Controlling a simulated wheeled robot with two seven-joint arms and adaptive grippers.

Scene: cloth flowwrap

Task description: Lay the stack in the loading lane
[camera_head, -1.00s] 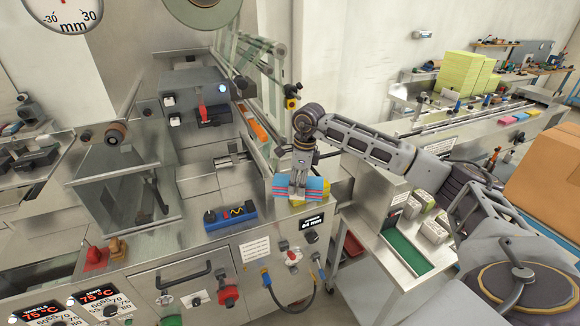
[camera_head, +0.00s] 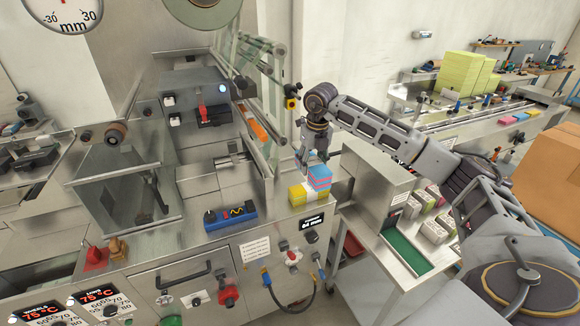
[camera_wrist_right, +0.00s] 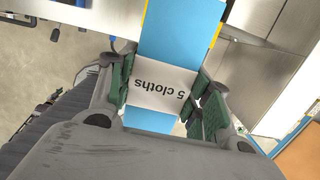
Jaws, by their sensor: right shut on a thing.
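My right gripper (camera_head: 304,164) is shut on a blue cloth stack (camera_head: 320,179) with pink-red stripes along its side. In the right wrist view, the green-padded fingers grip either side of the stack's white band (camera_wrist_right: 163,88), which reads "5 cloths", and the blue cloth (camera_wrist_right: 180,30) extends beyond it. In the head view the held stack is just above and behind a yellow stack (camera_head: 298,196) on the machine's front right corner. I cannot tell whether they touch. A steel channel (camera_head: 237,158) lies left of the gripper; I cannot tell if it is the loading lane. My left gripper is out of view.
A blue control box (camera_head: 230,217) sits on the machine top left of the yellow stack. A clear guard frame (camera_head: 275,110) rises behind the gripper. A side table with a green tray (camera_head: 408,252) and several small banded stacks (camera_head: 434,230) stands right.

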